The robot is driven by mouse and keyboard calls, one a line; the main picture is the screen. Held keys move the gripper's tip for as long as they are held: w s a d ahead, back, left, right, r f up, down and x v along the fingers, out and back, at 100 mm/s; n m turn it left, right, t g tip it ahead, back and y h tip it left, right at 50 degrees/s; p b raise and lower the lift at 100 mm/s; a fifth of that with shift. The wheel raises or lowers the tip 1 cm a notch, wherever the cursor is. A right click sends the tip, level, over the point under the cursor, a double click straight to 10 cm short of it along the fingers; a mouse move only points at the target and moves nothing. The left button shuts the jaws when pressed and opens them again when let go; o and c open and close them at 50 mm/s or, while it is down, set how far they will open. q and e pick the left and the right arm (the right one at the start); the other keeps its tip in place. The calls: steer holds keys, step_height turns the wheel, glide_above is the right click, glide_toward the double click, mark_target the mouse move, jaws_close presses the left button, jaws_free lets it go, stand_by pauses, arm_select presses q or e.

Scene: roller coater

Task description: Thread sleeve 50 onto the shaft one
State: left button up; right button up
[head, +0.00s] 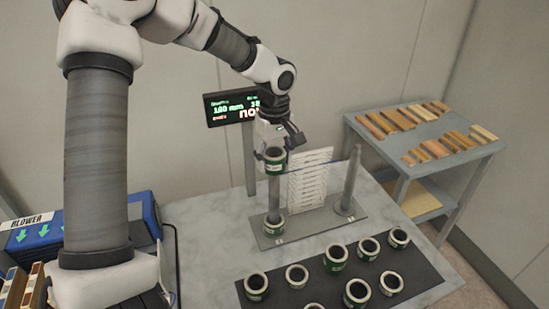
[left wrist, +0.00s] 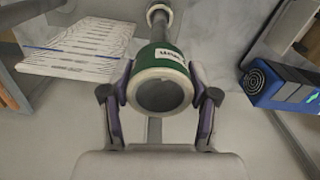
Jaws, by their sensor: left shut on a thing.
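My left gripper (head: 275,146) is shut on a green sleeve with pale rims (head: 274,161). The sleeve is upright at the upper end of the left grey shaft (head: 273,195). In the left wrist view my gripper's fingers (left wrist: 160,100) grip the sleeve (left wrist: 165,56) from both sides, and the shaft (left wrist: 153,28) runs away behind it. I cannot tell whether the shaft's tip is inside the sleeve. The right shaft (head: 349,187) stands bare. My right gripper is not in view.
Several sleeves, one at the front (head: 356,292), stand on a dark mat (head: 318,287). A display (head: 232,106) is behind. A side table (head: 421,134) holds wooden pieces. A blue blower (head: 37,231) is at left.

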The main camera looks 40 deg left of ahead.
arm_select(q)
steer(key=shift+f+b, duration=0.8)
steer(key=shift+f, duration=0.35)
steer(key=o, duration=1.3)
steer(key=shift+c, duration=0.2)
steer(key=shift+o, duration=0.4)
steer(key=shift+o, duration=0.7)
step_height(320, 180, up, 7)
steer(key=p, duration=0.5)
steer(key=shift+r+p, duration=0.15)
steer(key=shift+p, duration=0.25)
